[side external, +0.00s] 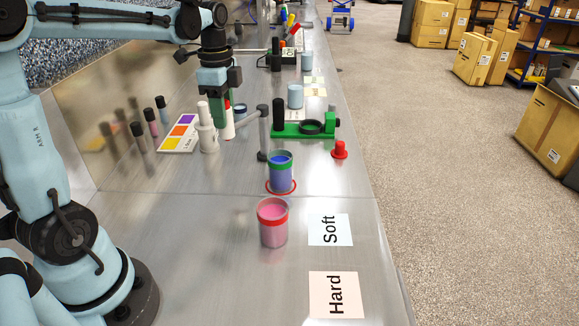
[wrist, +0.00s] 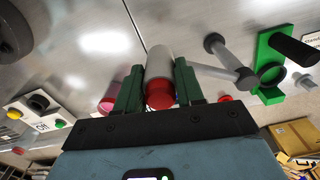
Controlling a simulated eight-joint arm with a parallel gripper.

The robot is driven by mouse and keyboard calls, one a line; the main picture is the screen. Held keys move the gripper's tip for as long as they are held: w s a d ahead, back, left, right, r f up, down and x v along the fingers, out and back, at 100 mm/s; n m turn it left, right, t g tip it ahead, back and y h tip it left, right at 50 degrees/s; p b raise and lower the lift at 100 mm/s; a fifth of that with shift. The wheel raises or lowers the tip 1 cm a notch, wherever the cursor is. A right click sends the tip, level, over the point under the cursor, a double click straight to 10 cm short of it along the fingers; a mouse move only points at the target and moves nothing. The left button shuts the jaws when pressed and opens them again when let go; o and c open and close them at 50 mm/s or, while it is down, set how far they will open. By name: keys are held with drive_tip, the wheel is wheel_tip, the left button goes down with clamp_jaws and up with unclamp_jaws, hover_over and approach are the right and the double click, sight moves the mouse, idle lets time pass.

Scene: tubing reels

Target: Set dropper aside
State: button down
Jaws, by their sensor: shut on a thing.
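My gripper (side external: 221,112) is low over the metal bench in the side view, pointing down. Its green fingers (wrist: 159,88) are shut on a white dropper (wrist: 158,62) with a red end (wrist: 160,95), which lies between them in the wrist view. In the side view only a strip of the white dropper (side external: 229,130) shows, partly hidden by the fingers and a white bottle. I cannot tell whether its lower end touches the bench.
A white bottle (side external: 207,135) stands close left of my gripper. A grey stand with an arm (side external: 263,135) and a green holder (side external: 305,130) are to the right. Blue (side external: 280,175) and pink (side external: 273,228) jars stand nearer, beside "Soft" (side external: 330,229) and "Hard" (side external: 336,294) cards.

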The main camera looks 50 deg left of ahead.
drive_tip(key=shift+s+a, duration=0.2)
drive_tip(key=shift+a, duration=0.5)
drive_tip(key=c, duration=0.7)
unclamp_jaws()
drive_tip(key=shift+w+d, duration=0.1)
wheel_tip(320, 180, up, 12)
